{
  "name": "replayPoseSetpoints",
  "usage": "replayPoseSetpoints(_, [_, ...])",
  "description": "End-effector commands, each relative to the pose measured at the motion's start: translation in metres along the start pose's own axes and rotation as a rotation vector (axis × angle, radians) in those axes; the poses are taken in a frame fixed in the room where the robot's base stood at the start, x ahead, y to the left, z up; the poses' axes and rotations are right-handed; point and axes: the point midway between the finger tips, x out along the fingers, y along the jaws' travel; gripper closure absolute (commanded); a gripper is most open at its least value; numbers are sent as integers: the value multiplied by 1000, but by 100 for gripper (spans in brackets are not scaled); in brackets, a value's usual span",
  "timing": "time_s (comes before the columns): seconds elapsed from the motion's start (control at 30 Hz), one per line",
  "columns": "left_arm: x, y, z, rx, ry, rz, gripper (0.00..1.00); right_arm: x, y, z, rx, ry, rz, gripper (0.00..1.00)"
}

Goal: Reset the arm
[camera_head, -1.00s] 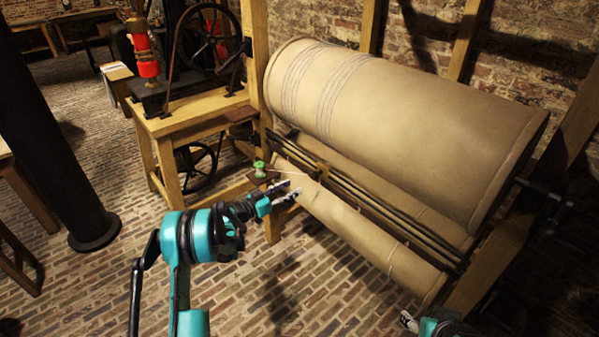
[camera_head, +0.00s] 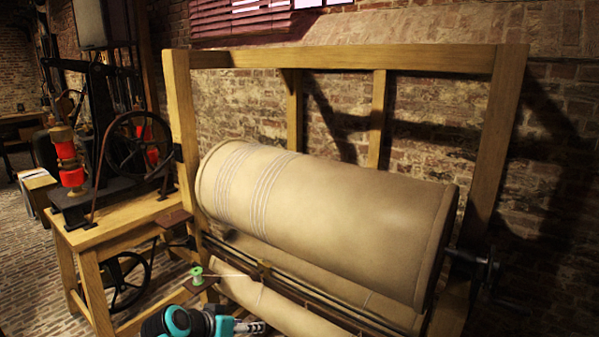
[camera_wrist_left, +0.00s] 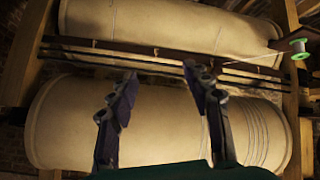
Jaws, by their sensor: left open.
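My left gripper (camera_head: 250,327) shows at the bottom edge of the head view, in front of the lower tan roller (camera_head: 275,308). In the left wrist view its two dark fingers (camera_wrist_left: 160,78) are spread apart with nothing between them. Behind the fingers are two tan rollers and dark rails. I cannot tell whether the fingers touch the roller. Most of my left arm is cut off below the head view. My right gripper is not in either view.
A large tan drum (camera_head: 325,220) with string bands sits in a wooden frame (camera_head: 340,58). A green spool (camera_head: 197,276) with a thread stands on a small ledge left of the lower roller. A wooden bench (camera_head: 125,230) with a black wheel machine (camera_head: 137,152) stands at the left.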

Motion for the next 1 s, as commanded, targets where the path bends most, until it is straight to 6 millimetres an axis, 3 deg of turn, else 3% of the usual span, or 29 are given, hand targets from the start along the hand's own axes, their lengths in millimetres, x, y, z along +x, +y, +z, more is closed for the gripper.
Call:
replayPoseSetpoints(0.1, [-35,16,42,-22,-59,-87,51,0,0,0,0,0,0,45])
replayPoseSetpoints(0.3, [-82,22,112,-58,-121,-248,51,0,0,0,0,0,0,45])
replayPoseSetpoints(0.5, [-109,16,161,-80,-133,-367,51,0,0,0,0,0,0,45])
replayPoseSetpoints(0.67, [-116,12,174,-85,-132,-406,51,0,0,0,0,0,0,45])
replayPoseSetpoints(1.0, [-116,11,175,-87,-132,-409,51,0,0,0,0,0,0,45])
